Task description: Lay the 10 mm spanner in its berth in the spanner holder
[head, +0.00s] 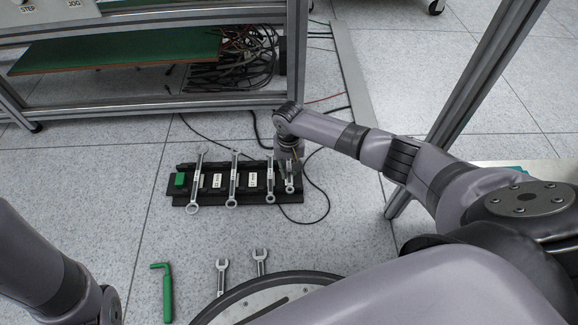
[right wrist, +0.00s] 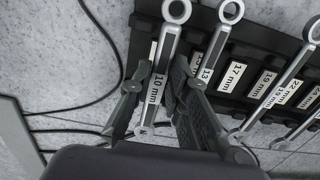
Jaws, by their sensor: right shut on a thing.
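The black spanner holder (head: 180,200) lies on the floor with several spanners across it; it also shows in the right wrist view (right wrist: 240,50). My right gripper (head: 289,167) is over the holder's right end, pointing down. In the right wrist view its fingers (right wrist: 158,98) are shut on the shank of the 10 mm spanner (right wrist: 164,62), whose label faces the camera. The ring end of this spanner (head: 290,188) points toward me in the head view. It lines up beside the 13 mm spanner (right wrist: 213,55). I cannot tell whether it touches the holder. My left gripper is out of view.
Two loose spanners (head: 222,275) (head: 260,262) and a green hex key (head: 165,290) lie on the floor nearer me. A green block (head: 180,180) sits at the holder's left end. A metal frame (head: 150,108) stands behind, and black cables (head: 318,185) run beside the holder.

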